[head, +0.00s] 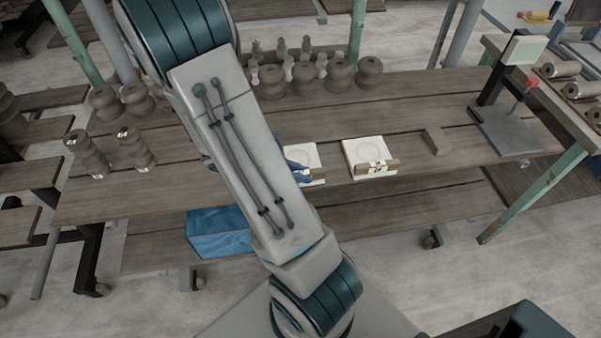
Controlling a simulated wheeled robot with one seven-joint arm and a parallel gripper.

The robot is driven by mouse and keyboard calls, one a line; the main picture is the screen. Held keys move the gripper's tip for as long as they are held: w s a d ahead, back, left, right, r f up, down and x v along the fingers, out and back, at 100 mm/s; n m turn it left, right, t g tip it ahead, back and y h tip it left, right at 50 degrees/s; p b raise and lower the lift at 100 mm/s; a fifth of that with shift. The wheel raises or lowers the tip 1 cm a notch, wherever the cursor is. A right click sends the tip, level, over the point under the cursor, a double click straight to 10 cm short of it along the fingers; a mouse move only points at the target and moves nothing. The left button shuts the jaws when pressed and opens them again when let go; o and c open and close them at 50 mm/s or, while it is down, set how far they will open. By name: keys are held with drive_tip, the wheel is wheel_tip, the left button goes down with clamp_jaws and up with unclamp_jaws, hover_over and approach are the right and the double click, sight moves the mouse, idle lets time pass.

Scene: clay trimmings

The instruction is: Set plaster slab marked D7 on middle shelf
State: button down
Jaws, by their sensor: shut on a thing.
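Two pale, square slabs are at the front of a plank shelf (420,110). The right slab (366,150) lies flat, with a brown block and a small dark-marked label at its front edge; I cannot read the mark. The left slab (311,152) is partly hidden by my arm, and its mark does not show. A blue part of my gripper (297,165) shows at the left slab's left edge. My gripper is shut on this slab; the fingertips are mostly hidden behind my arm. I cannot tell whether the slab is lifted or resting.
Brown turned clay pieces (305,76) stand in rows at the back, with more at the left (133,146). A small brown block (437,141) and a grey stand (507,130) are to the right. A lower plank level (370,218) holds a blue box (217,232).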

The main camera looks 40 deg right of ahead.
drive_tip(key=shift+f, duration=0.2)
drive_tip(key=shift+f, duration=0.15)
drive_tip(key=c, duration=1.4)
unclamp_jaws()
drive_tip(key=shift+o, duration=0.2)
